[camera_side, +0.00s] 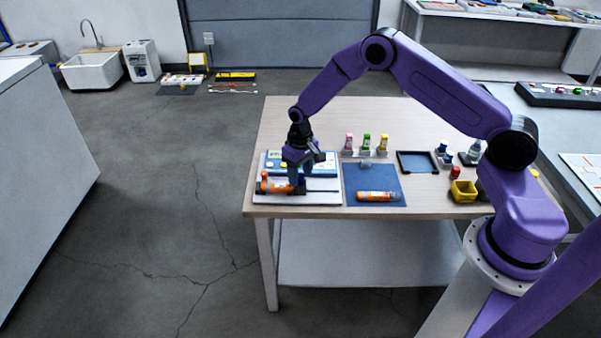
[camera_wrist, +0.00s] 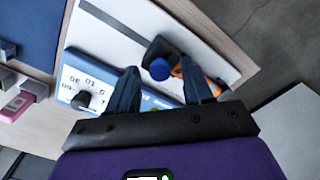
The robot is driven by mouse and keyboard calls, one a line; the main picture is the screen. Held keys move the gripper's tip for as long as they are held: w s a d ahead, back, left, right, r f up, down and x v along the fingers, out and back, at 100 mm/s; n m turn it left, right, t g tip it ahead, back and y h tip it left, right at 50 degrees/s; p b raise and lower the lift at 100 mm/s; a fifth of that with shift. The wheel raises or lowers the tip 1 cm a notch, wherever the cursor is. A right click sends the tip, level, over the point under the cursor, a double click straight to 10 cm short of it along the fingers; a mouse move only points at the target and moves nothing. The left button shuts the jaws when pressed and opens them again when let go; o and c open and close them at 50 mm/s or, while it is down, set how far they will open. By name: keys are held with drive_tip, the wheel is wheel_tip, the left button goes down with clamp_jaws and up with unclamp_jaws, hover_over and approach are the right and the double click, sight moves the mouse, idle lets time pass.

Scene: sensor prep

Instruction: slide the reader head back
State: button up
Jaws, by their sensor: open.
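The reader head, a dark block with a round blue knob (camera_wrist: 160,69), sits on a white base plate (camera_wrist: 143,20) by a dark rail line. My gripper (camera_side: 299,180) is low over this plate at the table's left end. Its fingers are open, and in the wrist view the knob shows between and just beyond the fingertips. I cannot tell if they touch it. An orange sensor (camera_wrist: 190,75) lies next to the head, partly hidden by a finger; it also shows in the side view (camera_side: 275,187). A blue panel with a dial (camera_wrist: 82,97) stands along the plate.
A blue mat (camera_side: 362,178) with another orange tube (camera_side: 379,196) lies right of the plate. Pink, green and yellow vials (camera_side: 366,142) stand behind it. A dark tray (camera_side: 417,162) and a yellow bin (camera_side: 463,191) are further right. The table's front edge is close to the plate.

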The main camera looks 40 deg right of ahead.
clamp_jaws()
hover_over(324, 191)
idle(0.6)
drive_tip(key=shift+s, duration=0.1)
unclamp_jaws()
drive_tip(key=shift+a, duration=0.1)
wheel_tip(324, 191, up, 18)
drive_tip(key=shift+f, duration=0.25)
idle(0.5)
